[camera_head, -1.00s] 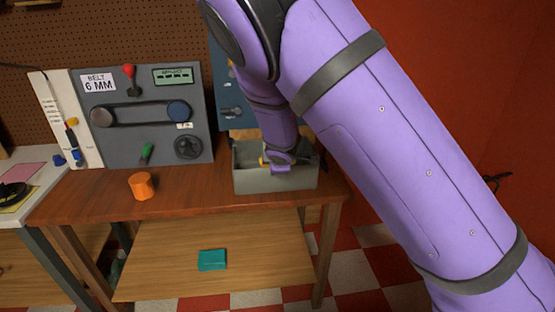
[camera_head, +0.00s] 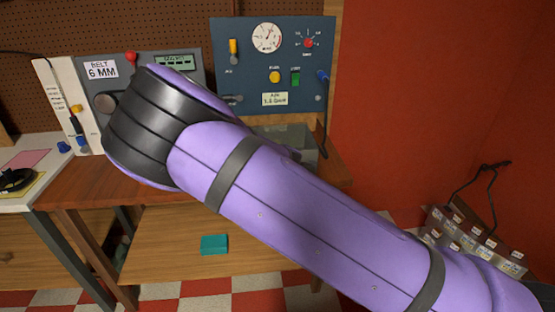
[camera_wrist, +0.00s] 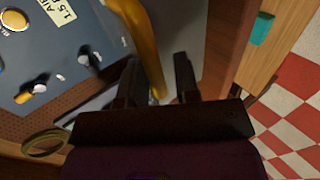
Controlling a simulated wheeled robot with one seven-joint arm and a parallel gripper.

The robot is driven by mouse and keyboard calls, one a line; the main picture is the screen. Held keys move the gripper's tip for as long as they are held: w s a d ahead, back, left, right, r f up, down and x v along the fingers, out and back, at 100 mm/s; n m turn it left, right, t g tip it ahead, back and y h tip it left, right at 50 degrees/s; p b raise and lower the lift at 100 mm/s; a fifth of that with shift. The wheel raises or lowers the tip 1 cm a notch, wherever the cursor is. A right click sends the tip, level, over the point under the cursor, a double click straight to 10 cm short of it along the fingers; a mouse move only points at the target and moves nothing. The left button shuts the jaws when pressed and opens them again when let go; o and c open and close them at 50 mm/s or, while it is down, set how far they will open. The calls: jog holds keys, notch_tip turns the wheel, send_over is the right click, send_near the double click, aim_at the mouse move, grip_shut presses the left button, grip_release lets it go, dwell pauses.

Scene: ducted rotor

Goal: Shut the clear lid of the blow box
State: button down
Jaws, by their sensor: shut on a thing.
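The blow box (camera_head: 308,158) sits on the wooden bench below the blue air panel, mostly hidden by my arm in the head view. A pale, see-through surface shows at its top, but I cannot tell the clear lid's exact angle. In the wrist view, my gripper (camera_wrist: 158,82) has its two dark fingers on either side of a yellow bar (camera_wrist: 143,38), which looks like the lid's handle, and is shut on it. A grey surface (camera_wrist: 188,28) lies beyond the fingers. My gripper is hidden behind my arm in the head view.
The blue air panel (camera_head: 255,75) with gauge, knobs and hose stands right behind the box. The belt panel (camera_head: 185,62) is to the left. A rack of small bins (camera_head: 470,236) stands at the right.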

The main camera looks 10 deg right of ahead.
jog(key=shift+s+f, duration=0.45)
jog(key=shift+f, duration=0.3)
jog(key=c, duration=1.1)
grip_release()
jog(key=shift+r, duration=0.15)
jog(key=v, duration=1)
jog(key=shift+s+r, duration=0.15)
jog(key=shift+r, duration=0.3)
jog(key=shift+d, duration=0.1)
